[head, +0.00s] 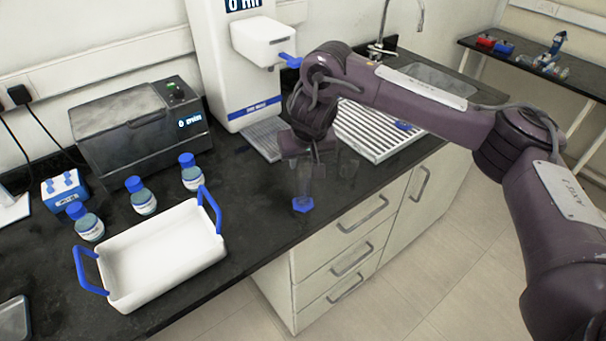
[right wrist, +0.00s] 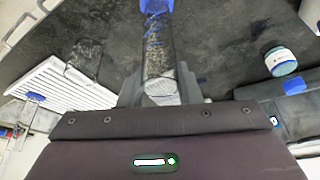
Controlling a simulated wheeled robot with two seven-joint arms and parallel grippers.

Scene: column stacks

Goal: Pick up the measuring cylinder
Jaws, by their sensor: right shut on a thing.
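The measuring cylinder (head: 303,203) is clear with a blue hexagonal foot, over the black bench top near its front edge. It looks upright. My right gripper (head: 306,158) comes down from above and is shut on its upper part. In the right wrist view the cylinder (right wrist: 158,48) runs away from between the fingers (right wrist: 160,92), with its blue foot at the top edge of the picture. I cannot tell whether the foot touches the bench. My left gripper is not in view.
A clear beaker (right wrist: 85,60) stands close beside the cylinder. A white tray with blue handles (head: 165,258), several blue-capped bottles (head: 143,198) and a dark bath (head: 140,125) are at left. A white dispenser (head: 235,70) stands behind; a ribbed drainer (head: 375,135) lies to the right.

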